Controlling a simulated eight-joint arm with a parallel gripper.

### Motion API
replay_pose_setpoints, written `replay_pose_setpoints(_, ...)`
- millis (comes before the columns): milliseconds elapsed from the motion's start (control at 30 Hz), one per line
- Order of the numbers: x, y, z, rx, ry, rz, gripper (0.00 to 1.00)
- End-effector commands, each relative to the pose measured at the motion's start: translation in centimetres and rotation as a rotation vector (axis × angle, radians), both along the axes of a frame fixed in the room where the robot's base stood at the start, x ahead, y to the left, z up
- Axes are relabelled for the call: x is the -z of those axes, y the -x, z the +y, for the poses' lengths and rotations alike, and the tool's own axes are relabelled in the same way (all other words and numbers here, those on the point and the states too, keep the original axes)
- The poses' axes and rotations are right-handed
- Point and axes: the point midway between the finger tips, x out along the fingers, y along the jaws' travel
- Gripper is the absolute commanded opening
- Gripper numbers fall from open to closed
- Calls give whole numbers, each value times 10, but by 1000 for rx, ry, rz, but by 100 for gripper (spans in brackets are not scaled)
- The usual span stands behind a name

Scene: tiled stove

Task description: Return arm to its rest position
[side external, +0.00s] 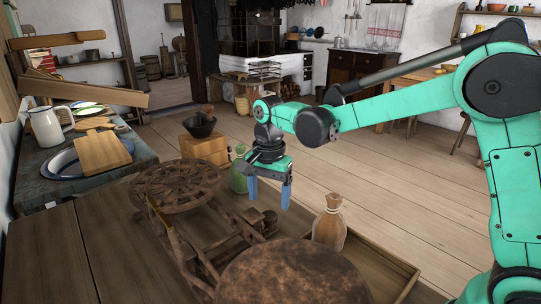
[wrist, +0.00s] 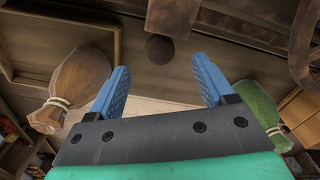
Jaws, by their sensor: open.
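My gripper (side external: 269,192) hangs from the teal arm with its blue fingers pointing down, above the wooden tray area of the table. It is open and empty; the wrist view also shows its two blue fingers (wrist: 160,85) spread apart with nothing between them. A green bottle or sack (side external: 239,170) stands just left of my gripper in the side view, and at right in the wrist view (wrist: 258,108).
A wooden spinning wheel (side external: 180,186) lies left of my gripper. A round wooden top (side external: 295,274) is in front. A bowl (side external: 200,126) sits on a wooden block (side external: 205,148) behind. A side table holds a white jug (side external: 46,127) and cutting board (side external: 102,152). Open floor (side external: 400,175) lies behind the arm.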

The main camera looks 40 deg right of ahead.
Motion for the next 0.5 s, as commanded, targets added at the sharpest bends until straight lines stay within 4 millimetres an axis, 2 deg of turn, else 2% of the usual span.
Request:
replay_pose_setpoints(233, 47, 0, 0, 1, 0, 0, 75)
replay_pose_setpoints(500, 43, 0, 0, 346, 0, 0, 75)
